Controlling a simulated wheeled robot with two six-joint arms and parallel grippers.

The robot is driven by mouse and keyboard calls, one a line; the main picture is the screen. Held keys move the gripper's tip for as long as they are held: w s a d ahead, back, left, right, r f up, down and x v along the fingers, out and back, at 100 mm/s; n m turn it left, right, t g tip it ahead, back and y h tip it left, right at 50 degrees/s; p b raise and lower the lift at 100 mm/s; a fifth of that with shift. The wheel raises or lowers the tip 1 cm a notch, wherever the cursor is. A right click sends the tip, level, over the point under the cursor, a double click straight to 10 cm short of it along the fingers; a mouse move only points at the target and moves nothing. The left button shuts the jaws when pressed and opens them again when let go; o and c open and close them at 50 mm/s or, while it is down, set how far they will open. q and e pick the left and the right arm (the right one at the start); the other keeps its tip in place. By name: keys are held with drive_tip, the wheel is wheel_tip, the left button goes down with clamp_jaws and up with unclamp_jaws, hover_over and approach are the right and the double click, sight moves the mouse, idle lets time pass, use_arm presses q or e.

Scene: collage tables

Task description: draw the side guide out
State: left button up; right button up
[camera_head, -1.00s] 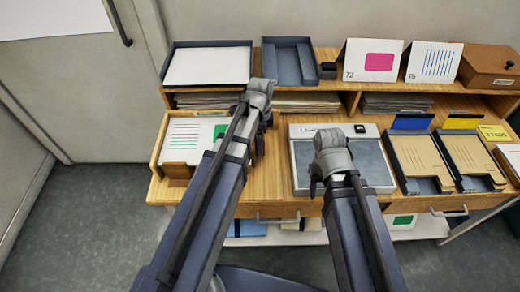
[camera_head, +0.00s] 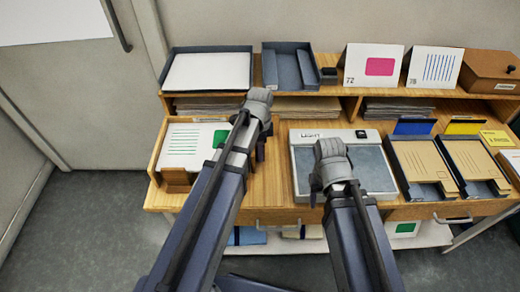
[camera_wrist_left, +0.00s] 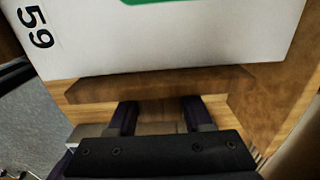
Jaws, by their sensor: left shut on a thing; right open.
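In the left wrist view, a brown wooden bar (camera_wrist_left: 160,85), which looks like the side guide, stands against a white card (camera_wrist_left: 190,45) marked 59. My left gripper (camera_wrist_left: 160,118) is shut on a wooden part at this bar; the exact grip is partly hidden by the gripper body. In the head view, my left gripper (camera_head: 259,150) is at the right side of the wooden card tray (camera_head: 155,160); my own arm hides the guide there. My right gripper (camera_head: 316,190) is open above the light box, its fingertips partly hidden.
The light box (camera_head: 303,180) lies right of the card tray, with bare tabletop (camera_head: 272,190) between them. Envelope trays (camera_head: 422,162) stand further right. A shelf (camera_head: 340,93) with grey trays and cards runs along the back. A closed door is at left.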

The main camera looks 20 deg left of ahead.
use_arm(q)
clamp_jaws()
idle(0.8)
